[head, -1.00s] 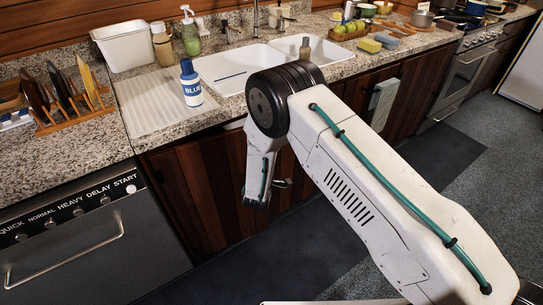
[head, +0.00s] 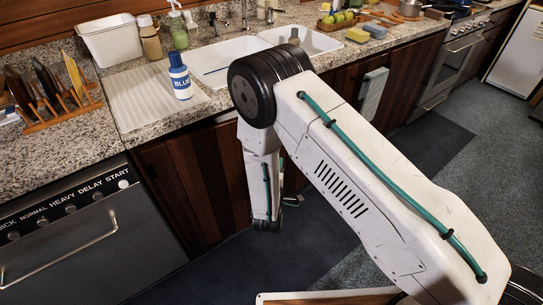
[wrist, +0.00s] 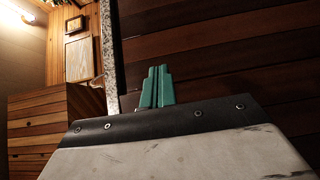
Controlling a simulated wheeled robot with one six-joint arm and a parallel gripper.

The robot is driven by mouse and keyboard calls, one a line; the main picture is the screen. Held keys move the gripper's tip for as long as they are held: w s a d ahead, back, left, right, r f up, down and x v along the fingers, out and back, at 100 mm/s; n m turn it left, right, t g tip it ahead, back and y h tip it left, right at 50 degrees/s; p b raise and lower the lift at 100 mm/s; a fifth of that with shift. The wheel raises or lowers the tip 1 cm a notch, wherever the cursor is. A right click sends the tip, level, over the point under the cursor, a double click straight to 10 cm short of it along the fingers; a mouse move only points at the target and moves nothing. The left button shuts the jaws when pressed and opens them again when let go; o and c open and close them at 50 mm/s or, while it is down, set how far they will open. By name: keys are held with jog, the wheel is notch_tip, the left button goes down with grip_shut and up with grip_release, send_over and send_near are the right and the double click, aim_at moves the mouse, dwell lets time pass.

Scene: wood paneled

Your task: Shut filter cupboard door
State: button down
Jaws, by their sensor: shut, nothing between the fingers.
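The wooden cupboard fronts (head: 190,180) under the sink are dark vertical planks. No label marks one as the filter cupboard, and my arm hides part of them, so I cannot tell which door it is or how far open it stands. In the wrist view, dark plank panels (wrist: 235,75) fill the right side. My gripper (wrist: 158,72) has green fingers held together, shut and empty, in front of these panels. Whether the fingertips touch the wood is unclear. In the head view my arm hangs down in front of the cupboards, with the fingers mostly hidden.
A dishwasher (head: 75,240) with a bar handle stands left of the cupboards. The granite counter (head: 60,160) above holds a blue-labelled bottle (head: 179,76), a dish rack (head: 62,105) and a sink (head: 225,65). A towel (head: 371,95) hangs to the right. The dark floor mat (head: 250,270) is clear.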

jog(key=s+d+f+m+g+h, duration=0.55)
jog(key=s+d+f+g, duration=0.7)
jog(key=d, duration=0.35)
jog(key=s+a+f+m+g+y, duration=0.2)
jog(key=s+a+f+g+y, duration=0.15)
jog(key=s, duration=0.45)
jog(key=s+a+f+m+g+y, duration=0.1)
jog(key=s+a+f+g+y, duration=0.15)
jog(key=s+f+g, duration=0.35)
jog(key=w+a+r+m+t+y, duration=0.25)
jog(key=a+t+y, duration=0.2)
jog(key=a, duration=0.25)
jog(key=w+a+r+m+t+y, duration=0.1)
jog(key=w+a+r+t+y, duration=0.15)
jog(key=w+a+y, duration=0.35)
jog(key=w+d+r+n+t+y, duration=0.1)
jog(key=w+r+t, duration=0.4)
jog(key=r+t, duration=0.25)
jog(key=w+d+r+n+t, duration=0.1)
jog(key=w+r+t, duration=0.45)
jog(key=r, duration=0.35)
jog(key=x, duration=1.4)
jog(key=shift+s+a, duration=0.2)
jog(key=shift+a, duration=0.05)
